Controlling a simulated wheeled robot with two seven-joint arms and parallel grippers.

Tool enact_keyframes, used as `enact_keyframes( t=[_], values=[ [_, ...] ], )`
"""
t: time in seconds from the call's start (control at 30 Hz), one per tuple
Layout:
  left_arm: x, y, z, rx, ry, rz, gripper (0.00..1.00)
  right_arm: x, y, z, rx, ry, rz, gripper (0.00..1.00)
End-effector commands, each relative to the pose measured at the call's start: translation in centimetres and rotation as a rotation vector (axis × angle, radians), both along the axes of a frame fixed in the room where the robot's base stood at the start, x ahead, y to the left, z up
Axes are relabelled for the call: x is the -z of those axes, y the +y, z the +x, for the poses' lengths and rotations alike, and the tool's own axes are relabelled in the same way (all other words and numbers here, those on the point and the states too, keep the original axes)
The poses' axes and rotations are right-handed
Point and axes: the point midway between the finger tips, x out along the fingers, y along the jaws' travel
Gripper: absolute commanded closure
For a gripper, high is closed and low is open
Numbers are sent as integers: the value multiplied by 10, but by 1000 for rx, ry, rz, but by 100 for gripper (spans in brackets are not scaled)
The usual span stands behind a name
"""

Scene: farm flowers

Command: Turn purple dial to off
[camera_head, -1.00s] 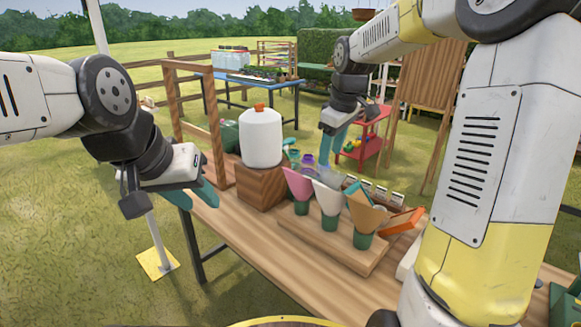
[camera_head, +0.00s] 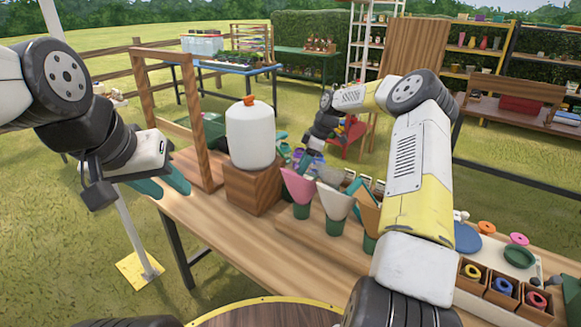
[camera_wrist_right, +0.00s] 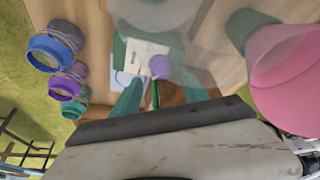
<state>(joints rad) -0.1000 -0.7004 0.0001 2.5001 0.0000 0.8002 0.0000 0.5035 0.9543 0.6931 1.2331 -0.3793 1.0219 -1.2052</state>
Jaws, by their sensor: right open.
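The purple dial (camera_wrist_right: 160,66) sits on a small white plate (camera_wrist_right: 140,50) on a green device (camera_wrist_right: 160,42) in the right wrist view. My right gripper (camera_wrist_right: 160,88) is open, with its teal fingers on either side of the dial's near side; I cannot tell if they touch it. In the head view my right gripper (camera_head: 308,160) is over the table behind the pink cone (camera_head: 298,186), and I cannot make out the dial there. My left gripper (camera_head: 170,180) hangs empty left of the wooden frame, its fingers apart.
Jars with blue (camera_wrist_right: 50,52), purple and teal rings stand left of my right gripper. The pink cone is close on its right. A white jug (camera_head: 250,135) stands on a wooden block (camera_head: 250,188). A white cone (camera_head: 335,202) and small boxes are on the table (camera_head: 240,235).

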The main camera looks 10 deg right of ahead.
Motion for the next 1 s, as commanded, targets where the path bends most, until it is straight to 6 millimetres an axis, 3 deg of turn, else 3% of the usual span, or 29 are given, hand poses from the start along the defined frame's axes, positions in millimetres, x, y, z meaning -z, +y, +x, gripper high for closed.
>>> enact_keyframes(
  t=[0.23,0.57,0.83,1.0],
  values=[
    [0,0,0,0,0,0,64,29,13,3,-1,2,0,48],
    [0,0,0,0,0,0,64,34,14,3,1,0,0,48],
    [0,0,0,0,0,0,64,34,14,3,1,0,0,97],
    [0,0,0,0,0,0,64,33,14,3,3,0,0,100]
  ],
)
